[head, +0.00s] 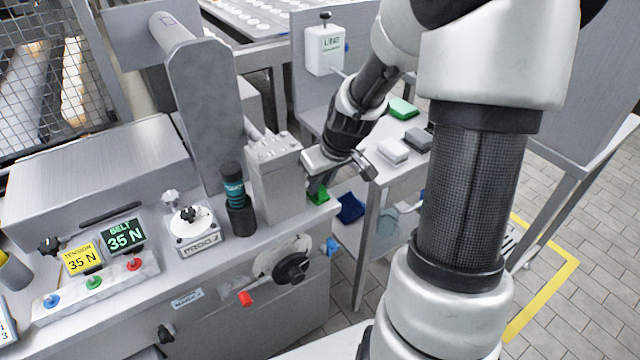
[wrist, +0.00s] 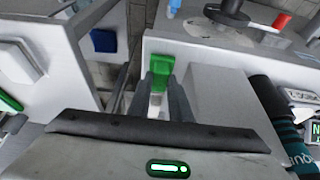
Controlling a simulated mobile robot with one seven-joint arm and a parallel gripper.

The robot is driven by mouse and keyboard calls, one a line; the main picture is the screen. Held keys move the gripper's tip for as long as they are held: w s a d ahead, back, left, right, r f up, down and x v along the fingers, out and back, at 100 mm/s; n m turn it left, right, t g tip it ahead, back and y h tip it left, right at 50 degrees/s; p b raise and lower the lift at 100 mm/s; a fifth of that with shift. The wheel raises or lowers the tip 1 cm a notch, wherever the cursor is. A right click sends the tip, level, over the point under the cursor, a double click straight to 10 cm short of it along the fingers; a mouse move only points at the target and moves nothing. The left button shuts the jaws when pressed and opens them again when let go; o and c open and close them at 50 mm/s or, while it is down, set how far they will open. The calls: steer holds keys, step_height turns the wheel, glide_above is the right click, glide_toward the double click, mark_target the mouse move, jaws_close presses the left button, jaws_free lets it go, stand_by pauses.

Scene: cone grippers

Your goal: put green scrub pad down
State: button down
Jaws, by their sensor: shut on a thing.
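My gripper (head: 317,186) is at the right front corner of the grey machine bench, pointing down. It is shut on a green scrub pad (head: 319,196). In the wrist view the pad (wrist: 161,66) shows between the tips of the two dark fingers (wrist: 164,84). The pad is at the bench top near its edge, beside a grey metal block (head: 275,180). I cannot tell whether it touches the surface. The fingers hide part of the pad.
A side table to the right holds another green pad (head: 403,107), a white block (head: 393,151) and a dark grey block (head: 418,139). A dark bottle with a teal band (head: 237,197) stands left of the metal block. A gap separates bench and table, with a blue item (head: 350,208) there.

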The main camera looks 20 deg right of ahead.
steer(key=shift+f, duration=0.15)
steer(key=c, duration=1.6)
jaws_free()
steer(key=shift+r, duration=0.4)
steer(key=p+v, duration=0.3)
steer(key=v, duration=0.8)
steer(key=shift+s+d+r, duration=0.1)
steer(key=shift+r, duration=0.2)
